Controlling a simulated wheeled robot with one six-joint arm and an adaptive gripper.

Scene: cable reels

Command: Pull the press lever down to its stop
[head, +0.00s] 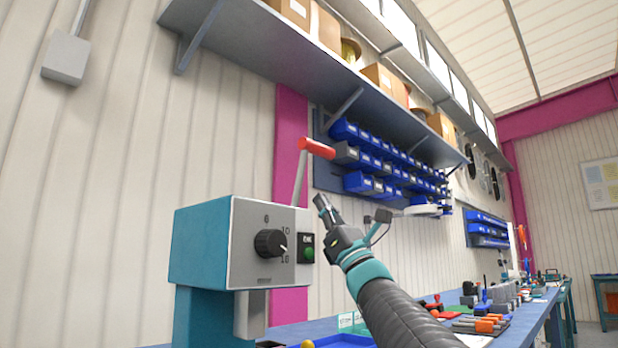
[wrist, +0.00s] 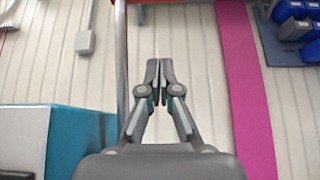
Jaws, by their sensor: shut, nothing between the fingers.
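The press (head: 240,245) is a teal box with a grey front, a black dial and a green button, at the left of the head view. Its lever (head: 300,178) is a thin metal rod rising from behind the box, with a red handle (head: 317,148) at the top. The lever stands nearly upright. My gripper (head: 318,199) is shut and empty, below and a little right of the red handle, apart from it. In the wrist view my gripper (wrist: 159,62) points at the wall, with the lever rod (wrist: 121,60) to its left. The red handle is only partly in that view, at the top edge.
Blue bins (head: 385,160) hang on the wall right of the lever. A shelf (head: 300,75) with cardboard boxes runs above. The blue workbench (head: 530,310) holds several tools at the right. A grey wall box (head: 66,58) is at upper left.

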